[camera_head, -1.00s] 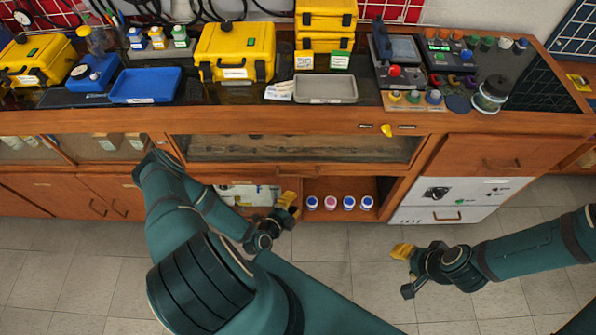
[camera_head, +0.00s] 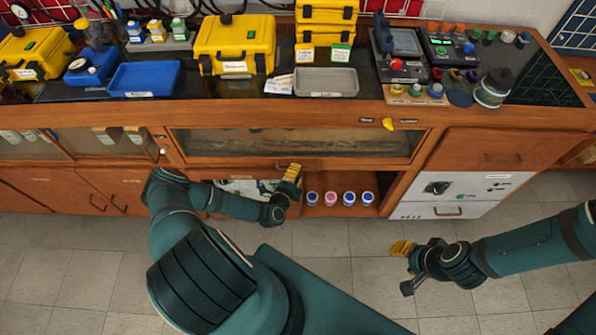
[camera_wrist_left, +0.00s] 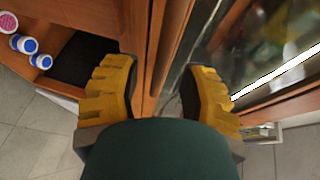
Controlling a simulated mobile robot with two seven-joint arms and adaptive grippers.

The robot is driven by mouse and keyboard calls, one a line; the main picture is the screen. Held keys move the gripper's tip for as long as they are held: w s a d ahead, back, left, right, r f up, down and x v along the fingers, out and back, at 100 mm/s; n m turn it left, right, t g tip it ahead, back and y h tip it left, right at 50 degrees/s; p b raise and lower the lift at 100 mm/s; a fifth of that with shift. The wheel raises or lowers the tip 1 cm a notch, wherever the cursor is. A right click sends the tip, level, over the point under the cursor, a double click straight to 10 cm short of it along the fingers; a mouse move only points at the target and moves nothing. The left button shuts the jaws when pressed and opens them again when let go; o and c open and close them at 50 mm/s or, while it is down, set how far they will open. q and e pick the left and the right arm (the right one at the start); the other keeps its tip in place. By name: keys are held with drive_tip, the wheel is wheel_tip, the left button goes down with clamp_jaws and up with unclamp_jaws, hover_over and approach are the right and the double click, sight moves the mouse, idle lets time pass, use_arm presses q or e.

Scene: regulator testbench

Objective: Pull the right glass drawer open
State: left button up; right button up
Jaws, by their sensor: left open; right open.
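The right glass drawer (camera_head: 350,146) is the wide glass-fronted panel under the bench top in the head view. It looks shut. Its handle (camera_head: 312,163) is on the lower wooden rail, partly hidden by my left gripper. My left gripper (camera_head: 292,175), with yellow fingertips, is just below and in front of that rail. In the left wrist view my left gripper (camera_wrist_left: 158,92) is open, its two fingers on either side of a wooden edge (camera_wrist_left: 158,50), with the glass (camera_wrist_left: 265,50) to the right. Contact cannot be told. My right gripper (camera_head: 402,266) is open and empty over the floor.
An open shelf below the drawer holds several small jars (camera_head: 331,198). A white-fronted cabinet (camera_head: 455,195) stands to its right. The bench top carries yellow cases (camera_head: 235,45) and a grey tray (camera_head: 326,82). The tiled floor (camera_head: 340,240) in front is clear.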

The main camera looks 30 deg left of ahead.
use_arm(q)
drive_tip(key=shift+x, duration=1.1)
clamp_jaws()
drive_tip(key=shift+s, duration=0.1)
